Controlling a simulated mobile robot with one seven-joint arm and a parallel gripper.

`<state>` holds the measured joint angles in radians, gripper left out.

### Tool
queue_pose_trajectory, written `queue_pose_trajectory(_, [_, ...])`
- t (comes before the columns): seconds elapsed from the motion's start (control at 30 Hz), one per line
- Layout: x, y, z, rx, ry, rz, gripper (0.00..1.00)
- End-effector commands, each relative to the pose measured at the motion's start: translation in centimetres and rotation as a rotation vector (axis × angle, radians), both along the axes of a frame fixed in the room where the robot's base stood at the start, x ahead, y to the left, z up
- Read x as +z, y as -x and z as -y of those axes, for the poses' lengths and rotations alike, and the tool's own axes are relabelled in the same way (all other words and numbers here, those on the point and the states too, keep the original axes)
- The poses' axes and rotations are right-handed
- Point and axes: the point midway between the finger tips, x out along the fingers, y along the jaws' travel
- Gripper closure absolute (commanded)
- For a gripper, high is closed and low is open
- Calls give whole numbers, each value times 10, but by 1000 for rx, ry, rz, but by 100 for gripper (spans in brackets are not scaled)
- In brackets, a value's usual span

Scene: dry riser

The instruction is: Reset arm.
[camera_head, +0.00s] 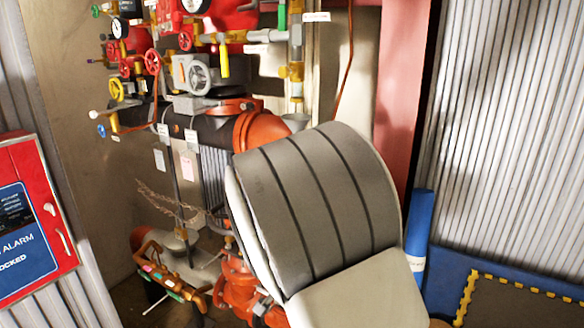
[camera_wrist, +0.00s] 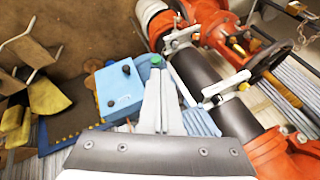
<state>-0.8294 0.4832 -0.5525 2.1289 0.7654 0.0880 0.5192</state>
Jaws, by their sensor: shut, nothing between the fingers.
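In the wrist view my gripper (camera_wrist: 160,80) shows as two pale grey fingers side by side, closed together, with nothing between them. They point up from the dark mounting plate at the bottom edge. A light blue box (camera_wrist: 120,90) with dark knobs lies behind and just left of the fingers. A thick dark pipe with orange-red fittings (camera_wrist: 210,85) runs behind them on the right. In the head view a large grey banded part of my own arm (camera_head: 315,205) fills the middle and lower right. My gripper is not visible there.
Riser pipework with red valve wheels (camera_head: 152,62) and gauges stands at the upper left in the head view. A red alarm cabinet (camera_head: 35,215) is at the left edge. Orange-red fittings (camera_head: 240,285) stand low beside my arm. A corrugated wall (camera_head: 510,130) is at right.

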Motion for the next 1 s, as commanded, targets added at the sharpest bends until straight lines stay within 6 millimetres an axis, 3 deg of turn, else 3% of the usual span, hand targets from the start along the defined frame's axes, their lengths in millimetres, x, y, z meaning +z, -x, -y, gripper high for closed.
queue_pose_trajectory(0.03, [16,6,4,26,-29,-11,100])
queue_pose_trajectory(0.3, [84,52,23,243,-85,-48,100])
queue_pose_trajectory(0.6, [152,120,59,484,-17,-17,100])
queue_pose_trajectory(0.8, [182,171,89,617,115,5,100])
queue_pose_trajectory(1.0, [198,223,120,706,292,-5,100])
